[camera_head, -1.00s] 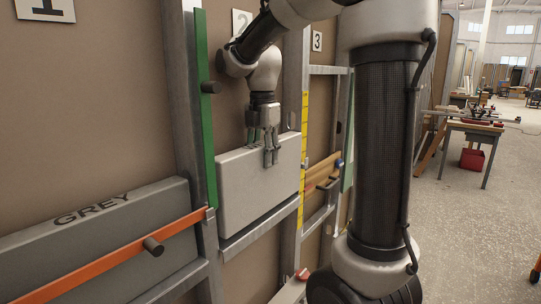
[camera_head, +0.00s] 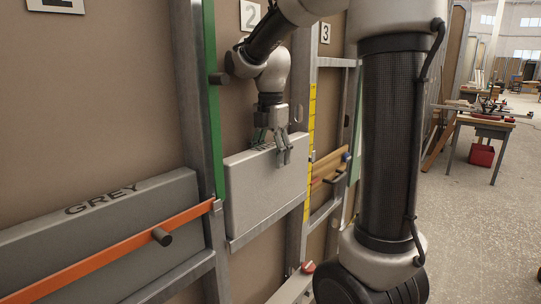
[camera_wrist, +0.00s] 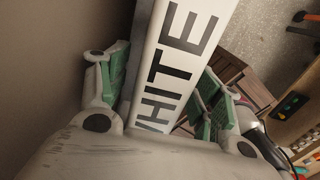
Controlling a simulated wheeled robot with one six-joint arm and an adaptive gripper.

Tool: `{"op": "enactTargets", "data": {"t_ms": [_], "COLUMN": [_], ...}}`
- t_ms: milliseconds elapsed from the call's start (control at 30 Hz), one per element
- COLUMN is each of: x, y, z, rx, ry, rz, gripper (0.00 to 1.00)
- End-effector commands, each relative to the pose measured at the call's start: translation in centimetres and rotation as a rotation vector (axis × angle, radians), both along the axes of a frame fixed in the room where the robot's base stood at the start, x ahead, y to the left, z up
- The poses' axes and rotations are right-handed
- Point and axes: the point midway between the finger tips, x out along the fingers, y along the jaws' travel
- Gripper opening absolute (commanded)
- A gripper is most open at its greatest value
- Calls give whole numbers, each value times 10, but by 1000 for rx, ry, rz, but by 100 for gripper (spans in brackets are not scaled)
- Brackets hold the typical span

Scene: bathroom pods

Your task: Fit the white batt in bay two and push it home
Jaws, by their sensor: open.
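The white batt (camera_head: 262,195) stands upright in bay two, under the number 2 plate (camera_head: 250,15), with its lower edge at the grey cross rail (camera_head: 262,230). How deep it sits in the bay is hard to tell. My gripper (camera_head: 274,152) is open and straddles the batt's top edge, one finger in front and the other mostly hidden behind. In the wrist view, the batt's lettered edge (camera_wrist: 178,62) runs between my gripper's green pads (camera_wrist: 158,85). Part of the lettering is cut off by my wrist.
A grey batt (camera_head: 100,215) lies in the bay to the left behind an orange bar (camera_head: 110,252) with a dark knob. A green strip (camera_head: 213,100) and a yellow strip (camera_head: 310,140) flank bay two. A workbench (camera_head: 485,125) stands on the open floor at right.

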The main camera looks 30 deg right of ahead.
Motion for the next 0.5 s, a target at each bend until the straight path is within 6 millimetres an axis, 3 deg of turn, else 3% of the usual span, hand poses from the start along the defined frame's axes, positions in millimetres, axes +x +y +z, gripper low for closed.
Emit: {"op": "enactTargets", "data": {"t_ms": [167, 267, 500], "x": [0, 1, 1], "y": [0, 0, 0], "z": [4, 17, 70], "rx": [0, 0, 1], "ry": [-1, -3, -4], "rz": [0, 0, 0], "gripper": [65, 65, 65]}}
